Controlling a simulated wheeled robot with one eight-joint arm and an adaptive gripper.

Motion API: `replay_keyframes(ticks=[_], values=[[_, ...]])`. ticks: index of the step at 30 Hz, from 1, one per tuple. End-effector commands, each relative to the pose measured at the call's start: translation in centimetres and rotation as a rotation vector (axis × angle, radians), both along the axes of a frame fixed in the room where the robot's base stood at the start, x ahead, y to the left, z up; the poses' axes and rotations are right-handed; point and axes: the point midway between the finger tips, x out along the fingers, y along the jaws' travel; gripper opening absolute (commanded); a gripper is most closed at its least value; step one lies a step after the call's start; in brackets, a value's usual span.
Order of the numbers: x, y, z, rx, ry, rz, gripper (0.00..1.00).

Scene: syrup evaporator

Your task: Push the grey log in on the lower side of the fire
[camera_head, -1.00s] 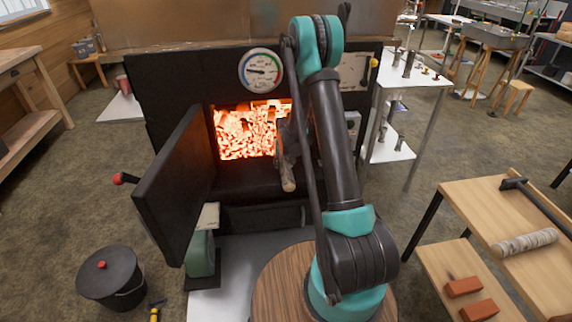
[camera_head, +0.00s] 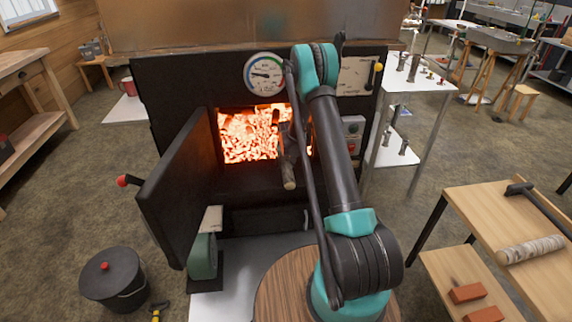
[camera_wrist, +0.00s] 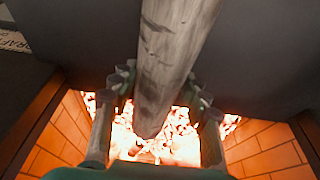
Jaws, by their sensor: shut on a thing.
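My gripper (camera_head: 284,140) is at the open mouth of the firebox, shut on the grey log (camera_head: 289,176). In the wrist view the log (camera_wrist: 165,60) runs between the gripper's fingers (camera_wrist: 155,110), one on each side of it. Its far end points into the fire. Its near end sticks out of the opening in the head view. The fire (camera_head: 245,135) is a bright bed of glowing pieces, and it also shows in the wrist view (camera_wrist: 180,140). My arm hides the right part of the opening.
The firebox door (camera_head: 180,190) stands open on the left. Brick walls (camera_wrist: 265,150) line the firebox. A pale log (camera_head: 530,249) and a hammer-like tool (camera_head: 535,205) lie on the wooden table at right. A lidded black bucket (camera_head: 113,280) stands at lower left.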

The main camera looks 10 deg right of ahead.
Motion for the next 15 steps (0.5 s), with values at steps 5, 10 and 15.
replay_keyframes(ticks=[5,10,15], values=[[0.01,0.00,0.01,0.000,0.000,0.000,0.00],[0.00,0.00,0.01,0.000,0.000,0.000,0.65],[0.00,0.01,0.01,0.000,0.000,0.000,0.70]])
